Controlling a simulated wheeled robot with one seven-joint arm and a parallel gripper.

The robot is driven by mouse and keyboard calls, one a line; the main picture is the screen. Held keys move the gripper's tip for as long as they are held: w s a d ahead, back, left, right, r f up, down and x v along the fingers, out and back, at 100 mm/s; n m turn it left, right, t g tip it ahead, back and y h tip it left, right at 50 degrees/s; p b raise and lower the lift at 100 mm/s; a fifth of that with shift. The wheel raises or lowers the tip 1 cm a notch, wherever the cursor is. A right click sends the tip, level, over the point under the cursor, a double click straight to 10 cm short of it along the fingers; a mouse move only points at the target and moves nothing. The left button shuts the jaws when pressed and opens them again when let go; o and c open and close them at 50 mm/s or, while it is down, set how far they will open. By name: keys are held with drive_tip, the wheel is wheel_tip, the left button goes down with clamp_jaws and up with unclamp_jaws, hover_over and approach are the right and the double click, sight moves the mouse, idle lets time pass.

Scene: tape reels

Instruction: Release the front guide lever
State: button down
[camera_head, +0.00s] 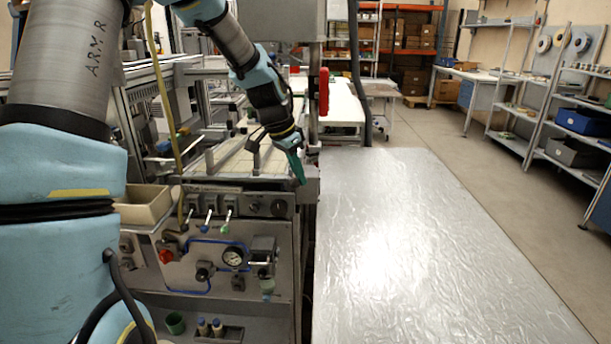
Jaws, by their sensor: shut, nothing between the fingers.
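My gripper (300,178) has teal fingers. It points down, shut and empty, above the right end of the machine's front panel, beside the metal table's left edge. Guide rails (222,153) lie on the machine bed behind, partly hidden by my arm. I cannot tell which part is the front guide lever.
A bare metal-topped table (400,220) fills the right foreground. A beige bin (143,204) stands left of the panel. A pressure gauge (233,257) and a red knob (167,255) sit on the lower panel. A red handle (323,92) is on the upright behind my gripper.

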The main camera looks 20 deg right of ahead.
drive_tip(key=a+m, duration=0.1)
drive_tip(key=m+g, duration=0.1)
drive_tip(key=shift+w+a+r+m+p, duration=0.1)
drive_tip(key=shift+w+a+m+p, duration=0.15)
drive_tip(key=shift+a+m+p, duration=0.15)
drive_tip(key=m, duration=0.1)
drive_tip(key=w+a+m+g+p, duration=0.1)
drive_tip(key=shift+a+m, duration=0.3)
drive_tip(key=shift+m, duration=0.1)
drive_tip(key=shift+w+a, duration=0.15)
